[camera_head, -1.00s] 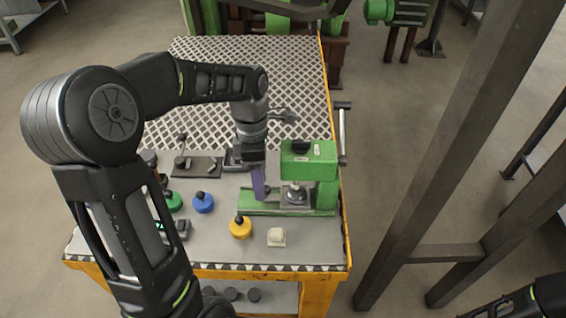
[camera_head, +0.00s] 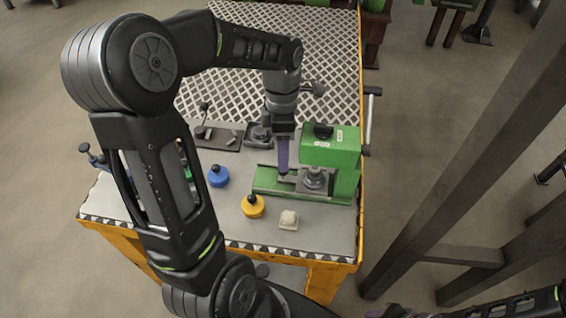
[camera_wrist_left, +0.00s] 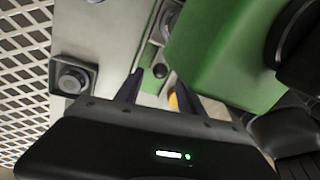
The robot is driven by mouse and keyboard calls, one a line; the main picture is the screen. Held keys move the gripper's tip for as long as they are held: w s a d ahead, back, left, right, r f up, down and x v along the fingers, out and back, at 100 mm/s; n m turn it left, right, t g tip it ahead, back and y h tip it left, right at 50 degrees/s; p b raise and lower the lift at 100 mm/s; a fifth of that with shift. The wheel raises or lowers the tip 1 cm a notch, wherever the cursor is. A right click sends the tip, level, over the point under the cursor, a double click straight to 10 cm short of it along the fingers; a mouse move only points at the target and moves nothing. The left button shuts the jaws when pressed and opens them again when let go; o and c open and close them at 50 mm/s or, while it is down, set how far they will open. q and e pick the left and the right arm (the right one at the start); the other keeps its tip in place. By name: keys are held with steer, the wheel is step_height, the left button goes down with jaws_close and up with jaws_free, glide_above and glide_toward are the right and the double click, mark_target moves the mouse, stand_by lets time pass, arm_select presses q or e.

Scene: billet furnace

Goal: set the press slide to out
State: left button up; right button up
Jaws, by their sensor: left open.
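The green press (camera_head: 332,150) stands at the right edge of the workbench, with its low green slide bed (camera_head: 268,184) reaching out to the left. A small dark slide knob (camera_wrist_left: 160,71) shows in the left wrist view, on the pale slide between my two fingertips. My left gripper (camera_head: 283,168) points down over the left part of the slide bed, beside the press head. It also shows in the left wrist view (camera_wrist_left: 157,82), fingers apart on either side of the knob. I cannot tell whether they touch it.
A yellow knob (camera_head: 253,207), a blue knob (camera_head: 218,177) and a pale block (camera_head: 288,220) are on the bench front. A lever plate (camera_head: 215,136) lies behind. Grey steel posts (camera_head: 470,150) stand on the right, with open floor between them and the bench.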

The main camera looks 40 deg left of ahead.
arm_select(q)
steer(key=shift+s+d+f, duration=0.15)
steer(key=shift+f, duration=0.8)
steer(key=shift+s+d+f, duration=0.1)
steer(key=shift+s+f, duration=0.05)
steer(key=shift+f, duration=0.8)
jaws_close()
